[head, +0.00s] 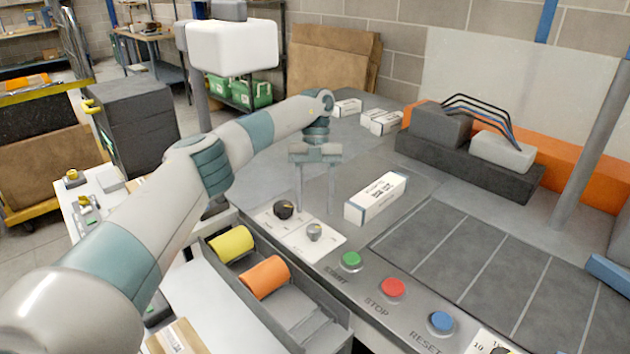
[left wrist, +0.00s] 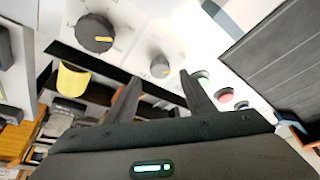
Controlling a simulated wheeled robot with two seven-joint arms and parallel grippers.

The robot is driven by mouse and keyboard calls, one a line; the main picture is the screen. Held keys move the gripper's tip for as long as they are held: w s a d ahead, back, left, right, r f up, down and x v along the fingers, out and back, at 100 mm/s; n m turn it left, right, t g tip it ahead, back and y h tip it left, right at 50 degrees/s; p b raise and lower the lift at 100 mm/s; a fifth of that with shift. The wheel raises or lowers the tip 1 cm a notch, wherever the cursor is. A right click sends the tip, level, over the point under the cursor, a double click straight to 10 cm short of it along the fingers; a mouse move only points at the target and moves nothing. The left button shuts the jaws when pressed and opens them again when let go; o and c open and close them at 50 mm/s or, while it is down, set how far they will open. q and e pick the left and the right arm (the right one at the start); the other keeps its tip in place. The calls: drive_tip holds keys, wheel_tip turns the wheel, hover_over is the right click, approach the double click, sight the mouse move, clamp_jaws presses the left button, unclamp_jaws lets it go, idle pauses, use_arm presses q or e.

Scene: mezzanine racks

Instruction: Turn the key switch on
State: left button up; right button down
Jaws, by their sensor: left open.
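The key switch looks like the small silver round knob (head: 314,232) on a white plate at the panel's near left edge. In the left wrist view the knob appears just beyond the gap between the fingertips (left wrist: 160,78). My right gripper is out of view.
Green (head: 351,261), red (head: 392,287) and blue (head: 441,322) buttons run along the panel's front edge. A white box (head: 375,198) lies right of the gripper. An open drawer (head: 300,312) with yellow (head: 231,244) and orange (head: 265,277) rolls is below the panel.

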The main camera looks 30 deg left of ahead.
use_arm(q)
drive_tip(key=v, duration=0.6)
drive_tip(key=shift+r, duration=0.2)
drive_tip(key=shift+w, duration=0.1)
idle(0.3)
